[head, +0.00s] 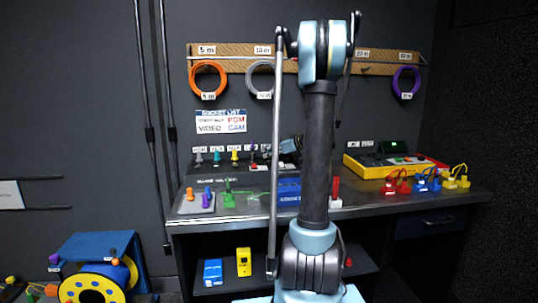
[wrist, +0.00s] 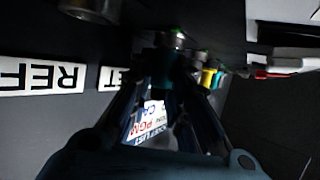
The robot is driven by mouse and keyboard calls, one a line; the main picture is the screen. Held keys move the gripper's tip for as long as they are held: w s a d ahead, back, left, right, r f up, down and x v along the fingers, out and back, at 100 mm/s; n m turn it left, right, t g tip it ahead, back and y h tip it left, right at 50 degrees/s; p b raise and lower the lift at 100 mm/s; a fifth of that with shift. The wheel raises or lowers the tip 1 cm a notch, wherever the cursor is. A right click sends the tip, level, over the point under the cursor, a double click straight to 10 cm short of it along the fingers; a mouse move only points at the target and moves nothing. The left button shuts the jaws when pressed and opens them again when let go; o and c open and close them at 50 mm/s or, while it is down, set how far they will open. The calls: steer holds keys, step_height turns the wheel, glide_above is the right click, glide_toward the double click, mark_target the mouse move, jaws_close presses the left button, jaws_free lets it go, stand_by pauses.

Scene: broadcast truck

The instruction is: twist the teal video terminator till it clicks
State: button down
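In the wrist view, a dark teal piece, which I take as the teal video terminator (wrist: 167,72), stands between the fingertips of my gripper (wrist: 166,86). The fingers converge on it from both sides and look shut on it. A metal collar with a green glint sits at its far end, against the panel. The picture is dark, so its turn angle cannot be told. A teal plug (head: 216,158) shows in that row, clear of my arm.
Grey (head: 198,158) and yellow (head: 235,156) plugs stand in the same row. The wrist view shows a REF label (wrist: 40,76) and a yellow plug (wrist: 207,77) close by. The desk (head: 245,211) holds several coloured connectors. A yellow console (head: 365,170) stands at the right.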

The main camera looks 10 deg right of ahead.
steer(key=shift+s+a+m+t+h, duration=0.1)
steer(key=shift+m+t+h, duration=0.4)
steer(key=shift+m+t, duration=0.1)
steer(key=shift+m+t+h, duration=0.8)
steer(key=shift+m+h, duration=0.2)
steer(key=shift+m, duration=0.1)
steer(key=shift+m+t+h, duration=0.6)
steer(key=shift+m+h, duration=0.4)
steer(key=shift+m+t+h, duration=0.3)
steer(key=shift+m+h, duration=0.4)
steer(key=shift+f+h, duration=0.1)
steer(key=shift+h, duration=0.2)
